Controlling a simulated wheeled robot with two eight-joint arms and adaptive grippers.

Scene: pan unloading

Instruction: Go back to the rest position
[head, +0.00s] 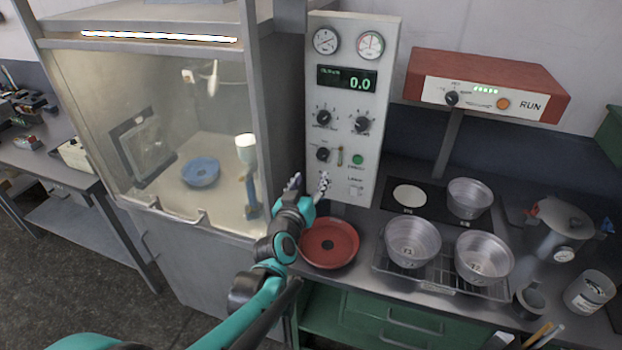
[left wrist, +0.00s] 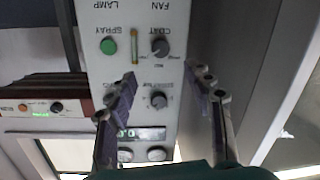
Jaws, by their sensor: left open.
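My left gripper (head: 308,184) is open and empty. In the head view it is in front of the lower part of the white control panel (head: 342,165), above the red pan. In the left wrist view its two fingers (left wrist: 165,95) stand apart, with the panel's knobs and green button (left wrist: 108,45) showing upside down between and beside them. I cannot tell from these views whether the fingers touch the panel. My right gripper is not in view.
A red pan (head: 329,243) lies on the counter below my left gripper. A glass-fronted cabinet (head: 160,130) stands at left with a blue dish (head: 201,171) inside. Metal pans (head: 412,243) sit on a rack at right. A red-topped RUN unit (head: 485,85) stands behind.

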